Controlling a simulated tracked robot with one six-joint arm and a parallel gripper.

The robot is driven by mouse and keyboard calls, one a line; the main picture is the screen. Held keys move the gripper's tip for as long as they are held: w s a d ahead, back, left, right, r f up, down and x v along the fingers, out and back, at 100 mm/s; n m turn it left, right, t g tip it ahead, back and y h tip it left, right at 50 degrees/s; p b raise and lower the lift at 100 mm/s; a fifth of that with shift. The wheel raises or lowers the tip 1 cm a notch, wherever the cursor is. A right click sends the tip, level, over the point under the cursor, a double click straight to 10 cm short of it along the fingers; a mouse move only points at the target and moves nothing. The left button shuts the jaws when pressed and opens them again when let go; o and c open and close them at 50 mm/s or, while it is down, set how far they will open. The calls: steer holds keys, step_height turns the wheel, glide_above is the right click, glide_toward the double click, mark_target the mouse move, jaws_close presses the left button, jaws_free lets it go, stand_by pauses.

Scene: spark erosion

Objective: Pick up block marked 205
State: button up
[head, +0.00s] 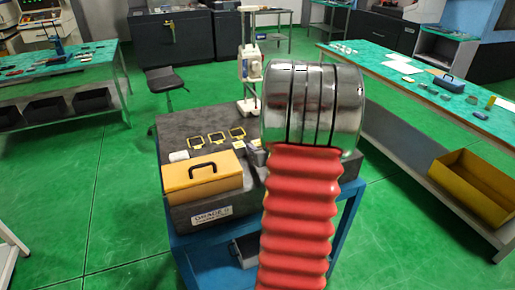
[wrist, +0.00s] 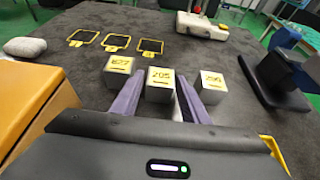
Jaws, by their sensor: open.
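The block marked 205 (wrist: 159,91) is a pale cube with a yellow top and dark digits, standing on the dark grey table in the wrist view. My gripper (wrist: 161,77) is open, with one purple finger on each side of this block. I cannot tell whether the fingers touch it. A similar block marked 627 (wrist: 117,70) stands just left of the left finger. Another block (wrist: 211,87), its number hard to read, stands just right of the right finger. In the head view my arm hides most of this area.
Several yellow-edged square frames (wrist: 116,42) lie behind the blocks. A yellow toolbox (head: 203,178) stands at left, with a whitish lump (wrist: 25,47) beyond it. A dark stand (wrist: 275,82) is at right, and a white device (wrist: 202,26) at the back.

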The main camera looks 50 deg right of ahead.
steer(key=shift+x, duration=0.9)
steer(key=c, duration=0.9)
